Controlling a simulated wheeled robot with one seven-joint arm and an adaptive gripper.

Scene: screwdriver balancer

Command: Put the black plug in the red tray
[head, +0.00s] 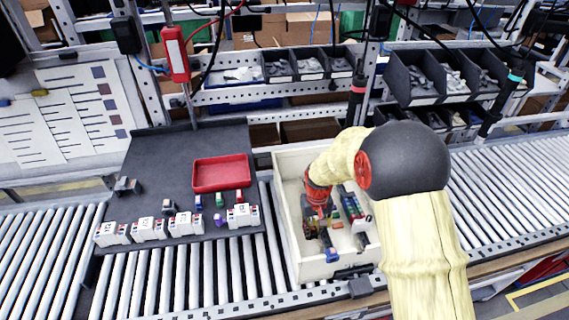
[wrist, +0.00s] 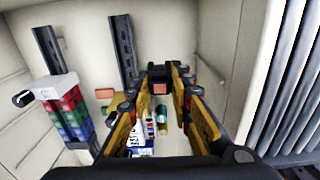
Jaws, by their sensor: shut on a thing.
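The red tray (head: 221,174) lies on the dark mat, left of the white bin (head: 287,215). My gripper (head: 322,228) is down inside the bin; in the wrist view its yellow and black fingers (wrist: 162,85) close in on a small dark piece with a salmon-coloured face (wrist: 161,89). The fingers hide much of this piece, and I cannot tell for sure that it is the black plug. In the head view the arm and fingers cover it. A small dark piece (head: 168,206) lies on the mat, left of the tray.
Small coloured plugs (head: 220,219) and white terminal blocks (head: 187,224) line the mat below the tray. In the bin, a rail of red, green and blue blocks (wrist: 66,110) stands beside my fingers. Bin walls surround my gripper. A red hanging device (head: 176,54) is behind the mat.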

